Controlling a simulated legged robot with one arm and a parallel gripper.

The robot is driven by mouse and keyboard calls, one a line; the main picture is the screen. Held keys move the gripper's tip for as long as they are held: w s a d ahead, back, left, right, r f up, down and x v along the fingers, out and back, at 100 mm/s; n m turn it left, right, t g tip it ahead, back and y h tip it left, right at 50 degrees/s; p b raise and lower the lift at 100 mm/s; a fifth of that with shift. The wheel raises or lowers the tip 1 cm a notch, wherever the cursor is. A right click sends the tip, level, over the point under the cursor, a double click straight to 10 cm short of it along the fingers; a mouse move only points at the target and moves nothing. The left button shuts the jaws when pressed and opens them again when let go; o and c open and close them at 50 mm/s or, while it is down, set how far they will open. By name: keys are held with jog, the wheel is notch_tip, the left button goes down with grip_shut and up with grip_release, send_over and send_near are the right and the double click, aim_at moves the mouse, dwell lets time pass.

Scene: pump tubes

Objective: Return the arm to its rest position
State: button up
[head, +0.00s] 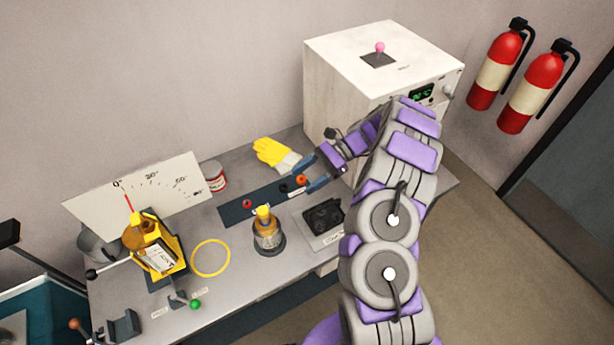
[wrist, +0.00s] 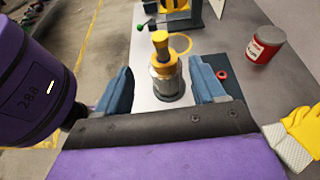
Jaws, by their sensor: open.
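My purple and grey arm reaches over the bench (head: 120,300) from the lower right in the head view. My gripper (head: 300,180) is open above the back part of the bench, close to a blue strip with small red and dark rings. In the wrist view my gripper (wrist: 165,85) has its two blue fingers spread, with nothing held between them.
A white box (head: 350,75) with a pink-knobbed lever stands behind my arm. Yellow gloves (head: 275,154), a red can (head: 215,176), a yellow ring (head: 210,274), a tilting yellow device (head: 155,250) before a dial board (head: 170,185) and a black device (head: 323,218) occupy the bench. Fire extinguishers (head: 495,75) hang right.

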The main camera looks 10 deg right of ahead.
dwell(0.7)
jog(key=s+a+r+n+g+h, duration=0.1)
jog(key=s+a+r+n+h, duration=0.3)
jog(key=s+r, duration=0.4)
jog(key=s+a+r+n+g+h, duration=0.1)
jog(key=s+a+r+n+h, duration=0.1)
jog(key=s+a+r+n, duration=0.45)
jog(key=s+d+n+t+h, duration=0.2)
jog(key=s+d, duration=0.3)
jog(key=s, duration=0.6)
jog(key=s+d+r+n+t+h+b, duration=0.1)
jog(key=s+d+h, duration=0.4)
jog(key=s, duration=0.6)
jog(key=shift+d+r+n+t, duration=0.3)
jog(key=shift+n+t, duration=0.2)
jog(key=shift+n, duration=0.05)
jog(key=shift+w, duration=0.1)
